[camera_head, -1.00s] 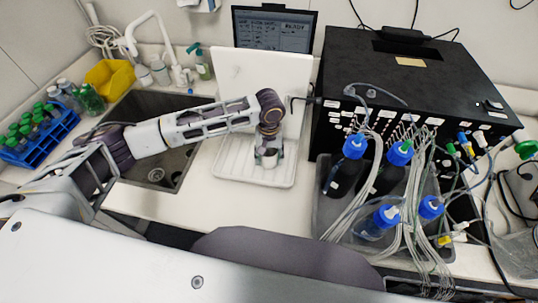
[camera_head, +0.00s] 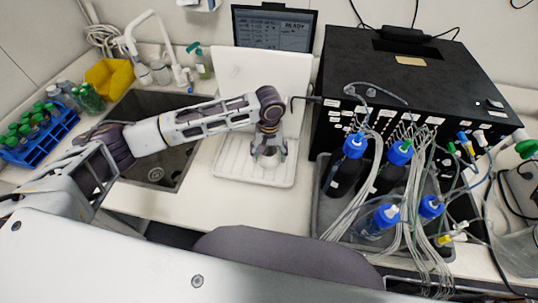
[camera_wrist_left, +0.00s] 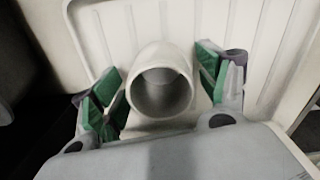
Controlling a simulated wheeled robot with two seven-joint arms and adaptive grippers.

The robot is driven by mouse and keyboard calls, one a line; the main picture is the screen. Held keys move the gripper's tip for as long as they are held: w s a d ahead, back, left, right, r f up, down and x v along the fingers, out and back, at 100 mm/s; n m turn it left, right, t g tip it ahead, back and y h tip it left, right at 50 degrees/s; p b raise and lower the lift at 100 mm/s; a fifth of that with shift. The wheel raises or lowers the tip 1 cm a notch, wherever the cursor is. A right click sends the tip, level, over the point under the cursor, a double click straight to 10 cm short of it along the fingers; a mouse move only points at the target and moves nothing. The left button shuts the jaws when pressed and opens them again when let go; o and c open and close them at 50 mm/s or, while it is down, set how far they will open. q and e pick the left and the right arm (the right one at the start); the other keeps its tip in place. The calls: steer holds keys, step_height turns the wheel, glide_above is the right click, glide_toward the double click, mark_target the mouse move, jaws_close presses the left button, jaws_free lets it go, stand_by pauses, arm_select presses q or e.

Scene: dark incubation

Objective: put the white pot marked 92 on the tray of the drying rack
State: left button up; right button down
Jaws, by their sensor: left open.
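The white pot (camera_head: 268,161) stands on the ribbed white tray (camera_head: 228,166) of the drying rack, below the rack's upright white back panel (camera_head: 238,72). My left gripper (camera_head: 269,154) is open around it, one finger on each side. In the left wrist view, the open mouth of the pot (camera_wrist_left: 160,92) faces the camera, between the spread green-padded fingers of my left gripper (camera_wrist_left: 162,82). Gaps show on both sides of the pot. The marking 92 is not visible in either view. My right gripper is not in view.
A dark sink (camera_head: 155,165) lies left of the tray. A black box (camera_head: 420,85) stands to the right, with blue-capped bottles (camera_head: 345,170) and many tubes before it. A blue rack (camera_head: 38,150) of green-capped tubes sits far left. The counter before the tray is clear.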

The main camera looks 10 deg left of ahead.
arm_select(q)
step_height(320, 180, up, 11)
steer(key=b, duration=0.1)
steer(key=shift+r, duration=0.15)
stand_by(0.3)
stand_by(0.8)
